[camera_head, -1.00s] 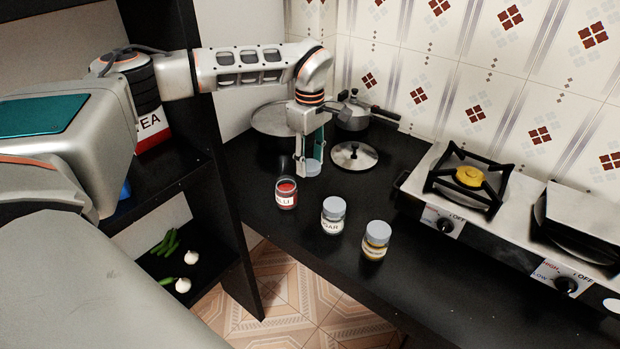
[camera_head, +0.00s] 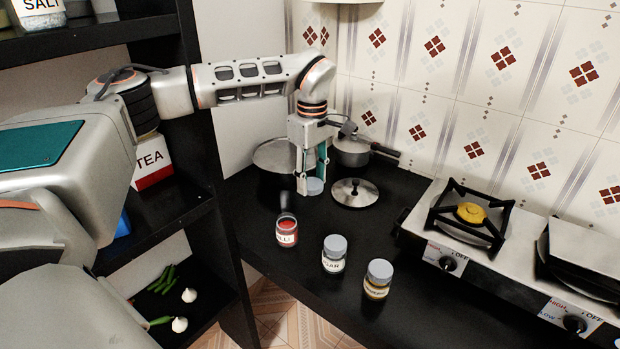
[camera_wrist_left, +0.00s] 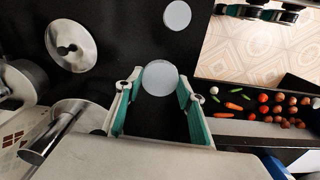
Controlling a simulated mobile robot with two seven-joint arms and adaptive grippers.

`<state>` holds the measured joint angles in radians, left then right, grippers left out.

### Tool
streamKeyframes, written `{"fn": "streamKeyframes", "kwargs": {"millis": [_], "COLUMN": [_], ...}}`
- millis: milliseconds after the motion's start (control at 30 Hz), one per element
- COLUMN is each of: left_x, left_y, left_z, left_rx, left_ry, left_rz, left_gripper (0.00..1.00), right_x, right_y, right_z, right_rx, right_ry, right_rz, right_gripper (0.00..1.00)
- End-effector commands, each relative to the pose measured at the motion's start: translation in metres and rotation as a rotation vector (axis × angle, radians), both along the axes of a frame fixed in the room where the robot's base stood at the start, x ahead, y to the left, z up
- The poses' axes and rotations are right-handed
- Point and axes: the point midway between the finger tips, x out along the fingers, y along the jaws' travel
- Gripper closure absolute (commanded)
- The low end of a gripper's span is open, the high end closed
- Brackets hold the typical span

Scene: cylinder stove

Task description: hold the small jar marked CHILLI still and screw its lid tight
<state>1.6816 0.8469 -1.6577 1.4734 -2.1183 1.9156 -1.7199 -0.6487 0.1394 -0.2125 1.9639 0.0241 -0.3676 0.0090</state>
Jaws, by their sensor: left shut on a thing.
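The small CHILLI jar (camera_head: 286,231) stands upright on the black counter, its mouth uncovered and red contents showing. My left gripper (camera_head: 313,180) is shut on a round grey lid (camera_head: 315,187). It holds the lid up and behind the jar in the head view, apart from it. In the left wrist view the lid (camera_wrist_left: 160,77) lies flat between the tips of my left gripper (camera_wrist_left: 158,85). The CHILLI jar cannot be made out there. What seems to be my right gripper (camera_wrist_left: 258,13) shows at the top edge; its opening is unclear.
A pot lid (camera_head: 354,192), a saucepan (camera_head: 351,151) and a larger pot (camera_head: 273,160) are behind. The stove (camera_head: 470,230) is at right; a shelf (camera_head: 160,210) is at left.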

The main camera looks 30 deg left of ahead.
Motion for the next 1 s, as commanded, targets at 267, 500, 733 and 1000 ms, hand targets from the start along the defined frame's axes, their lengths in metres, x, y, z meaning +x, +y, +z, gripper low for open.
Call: {"fn": "streamKeyframes", "kwargs": {"millis": [267,500,733,1000], "left_x": [-0.050,-0.110,-0.129,-0.128], "left_y": [-0.064,-0.113,-0.126,-0.125], "left_z": [-0.027,-0.048,-0.053,-0.053], "left_rx": [0.017,0.006,-0.001,-0.001], "left_ry": [0.004,0.005,0.001,0.002], "left_rz": [-0.649,-1.247,-1.423,-1.420], "left_gripper": [0.69,0.69,0.69,0.69], "right_x": [0.000,-0.001,-0.001,-0.001], "right_y": [0.000,0.000,0.000,0.000], "right_z": [0.000,-0.001,-0.002,-0.002], "right_rx": [0.000,-0.001,-0.001,-0.001], "right_ry": [0.001,0.003,0.004,0.004], "right_rz": [0.000,0.000,0.000,0.000], "right_gripper": [0.45,0.45,0.45,0.66]}}
